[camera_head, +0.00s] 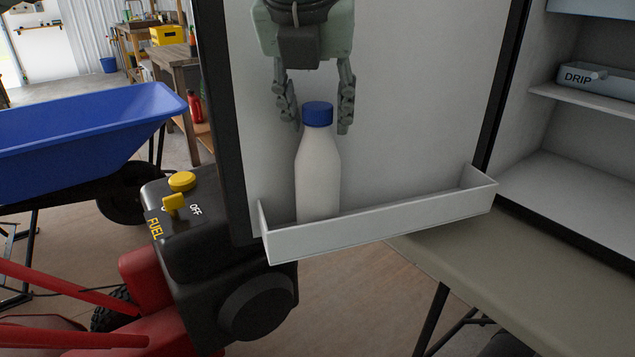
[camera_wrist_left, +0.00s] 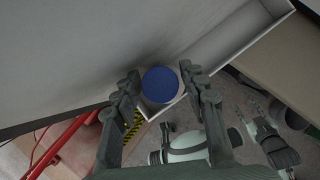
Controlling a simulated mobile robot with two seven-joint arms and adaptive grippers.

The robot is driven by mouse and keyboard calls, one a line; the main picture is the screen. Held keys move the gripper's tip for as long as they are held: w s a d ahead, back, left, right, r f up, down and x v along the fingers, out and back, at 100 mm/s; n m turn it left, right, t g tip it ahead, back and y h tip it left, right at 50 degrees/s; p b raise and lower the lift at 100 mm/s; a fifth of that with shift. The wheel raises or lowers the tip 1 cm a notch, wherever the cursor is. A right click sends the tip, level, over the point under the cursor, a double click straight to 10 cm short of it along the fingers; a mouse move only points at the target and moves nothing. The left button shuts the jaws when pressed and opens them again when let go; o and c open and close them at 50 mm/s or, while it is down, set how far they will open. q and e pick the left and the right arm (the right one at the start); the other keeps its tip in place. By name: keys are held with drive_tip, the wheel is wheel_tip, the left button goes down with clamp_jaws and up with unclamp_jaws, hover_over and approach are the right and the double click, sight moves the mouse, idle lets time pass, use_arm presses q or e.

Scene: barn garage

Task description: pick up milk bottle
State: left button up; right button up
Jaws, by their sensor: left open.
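The milk bottle (camera_head: 318,175) is white with a blue cap and stands upright in the white door shelf (camera_head: 385,226) of an open fridge-like door. My left gripper (camera_head: 318,115) is open and points down, with one finger on each side of the cap. In the left wrist view the blue cap (camera_wrist_left: 160,85) lies between the open fingertips (camera_wrist_left: 157,82). I see no clear contact between fingers and bottle. The bottle's foot is hidden behind the shelf's front wall.
The open door's panel (camera_head: 420,100) is close behind the gripper. A red and black machine (camera_head: 215,250) with a yellow knob stands at the left below the door. A blue wheelbarrow (camera_head: 80,125) is farther left. The cabinet interior (camera_head: 570,190) and a table (camera_head: 500,275) are at right.

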use_arm(q)
drive_tip(key=shift+c, duration=0.4)
clamp_jaws()
drive_tip(key=shift+r, duration=0.2)
